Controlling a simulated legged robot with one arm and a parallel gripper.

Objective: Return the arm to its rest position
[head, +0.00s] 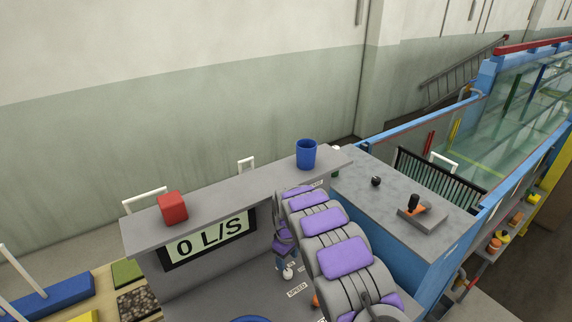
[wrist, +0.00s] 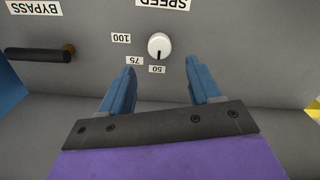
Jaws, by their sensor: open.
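My arm reaches forward and down over the grey control console, its purple and grey links covering part of the panel in the head view. In the wrist view my gripper (wrist: 161,68) is open and empty, its two blue fingers apart. A white speed knob (wrist: 159,45) on the grey panel shows just beyond and between the fingertips, with clear space to each finger. Its labels appear upside down. The knob is also visible in the head view (head: 288,272), low on the console beside my arm.
A display (head: 210,238) reads "0 L/S". A red block (head: 173,207) and a blue cup (head: 306,155) stand on the console's top ledge. A black bypass handle (wrist: 38,54) is at the wrist view's left. A joystick (head: 413,204) sits right of my arm. The blue-framed flume (head: 520,100) stands beyond.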

